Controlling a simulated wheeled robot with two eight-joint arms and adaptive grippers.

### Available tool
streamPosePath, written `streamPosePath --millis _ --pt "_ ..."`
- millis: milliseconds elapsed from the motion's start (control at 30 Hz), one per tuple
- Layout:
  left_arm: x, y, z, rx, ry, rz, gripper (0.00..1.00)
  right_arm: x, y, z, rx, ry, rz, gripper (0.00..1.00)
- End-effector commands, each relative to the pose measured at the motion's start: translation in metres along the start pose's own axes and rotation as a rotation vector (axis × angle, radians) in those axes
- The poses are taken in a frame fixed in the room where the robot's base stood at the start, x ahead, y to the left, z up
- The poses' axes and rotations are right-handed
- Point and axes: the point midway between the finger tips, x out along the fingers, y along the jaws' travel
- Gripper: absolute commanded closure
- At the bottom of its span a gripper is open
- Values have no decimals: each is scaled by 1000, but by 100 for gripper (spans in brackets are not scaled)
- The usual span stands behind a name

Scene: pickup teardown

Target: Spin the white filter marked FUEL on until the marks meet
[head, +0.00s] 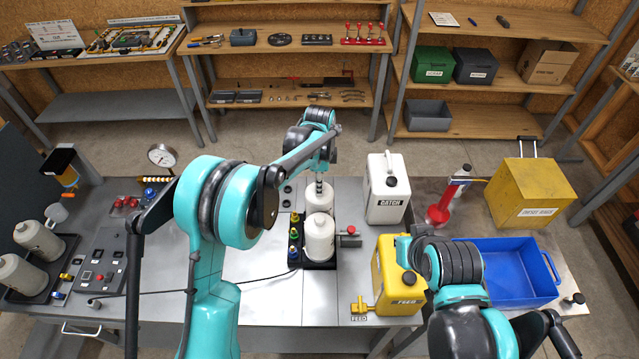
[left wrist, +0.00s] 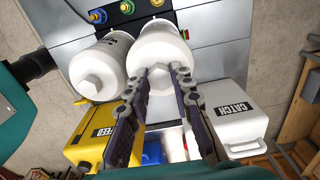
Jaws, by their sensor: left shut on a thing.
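Two white filters stand side by side on the dark stand in the middle of the bench. My left gripper (head: 319,183) comes down from above onto the far filter (head: 316,205). In the left wrist view its fingers (left wrist: 160,73) are shut on the end of that filter (left wrist: 160,42). The near filter (head: 320,240) stands free beside it; it shows at left in the left wrist view (left wrist: 108,68), with a six-sided end and small dark print. I cannot read FUEL or see alignment marks on either one. My right gripper is out of view.
A white CATCH jug (head: 388,195) and yellow FEED can (head: 392,285) stand right of the filters. Two more white filters (head: 38,238) (head: 20,275) sit far left.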

Motion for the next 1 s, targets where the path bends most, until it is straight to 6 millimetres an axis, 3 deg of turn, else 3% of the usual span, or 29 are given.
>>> streamPosePath --millis 1000 --pt "16 0 0 0 0 0 100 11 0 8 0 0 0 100"
